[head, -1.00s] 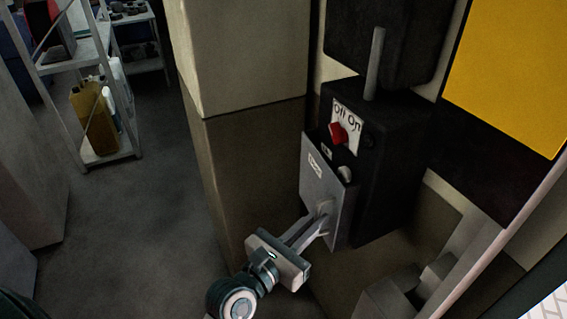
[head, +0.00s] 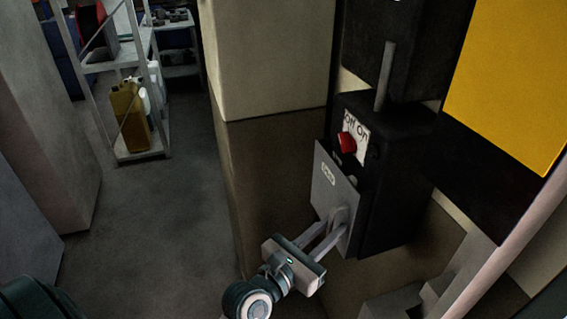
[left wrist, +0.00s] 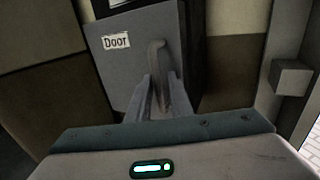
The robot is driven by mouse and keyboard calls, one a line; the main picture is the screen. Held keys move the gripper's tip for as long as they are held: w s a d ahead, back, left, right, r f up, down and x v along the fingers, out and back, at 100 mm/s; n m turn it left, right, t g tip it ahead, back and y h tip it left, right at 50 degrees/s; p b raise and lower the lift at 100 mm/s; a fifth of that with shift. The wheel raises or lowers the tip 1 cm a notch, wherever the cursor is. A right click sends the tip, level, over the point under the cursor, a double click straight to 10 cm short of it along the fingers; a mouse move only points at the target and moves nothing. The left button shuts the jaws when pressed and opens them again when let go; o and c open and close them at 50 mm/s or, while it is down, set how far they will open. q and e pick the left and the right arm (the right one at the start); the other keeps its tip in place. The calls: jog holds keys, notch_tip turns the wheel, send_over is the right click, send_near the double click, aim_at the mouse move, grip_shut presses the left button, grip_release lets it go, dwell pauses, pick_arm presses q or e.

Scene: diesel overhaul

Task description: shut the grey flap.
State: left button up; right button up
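The grey flap (head: 333,192), labelled "Door", is on the front of a black switch box (head: 400,185). It stands a little ajar, with part of the box front showing behind its upper edge. In the left wrist view the flap (left wrist: 125,65) fills the top middle, with its hooked grey handle (left wrist: 158,62). My left gripper (head: 335,230) reaches up from below. Its two fingers lie on either side of the handle and look closed on it; the contact itself is partly hidden. My right gripper is not in view.
A red switch knob (head: 346,143) by an "Off On" label sits above the flap. A beige and brown pillar (head: 270,160) stands left of the box. A shelf (head: 140,150) with canisters is farther left. The floor (head: 165,235) between is clear.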

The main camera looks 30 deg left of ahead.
pick_arm(q)
jog(key=shift+d, duration=0.15)
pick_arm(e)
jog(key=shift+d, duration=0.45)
pick_arm(q)
jog(key=shift+s, duration=0.1)
jog(key=shift+o, duration=1.2)
jog(key=shift+s, duration=0.25)
jog(key=o, duration=0.9)
jog(key=shift+v, duration=0.9)
jog(key=shift+c, duration=0.2)
jog(key=v, duration=0.4)
jog(key=shift+s, duration=0.2)
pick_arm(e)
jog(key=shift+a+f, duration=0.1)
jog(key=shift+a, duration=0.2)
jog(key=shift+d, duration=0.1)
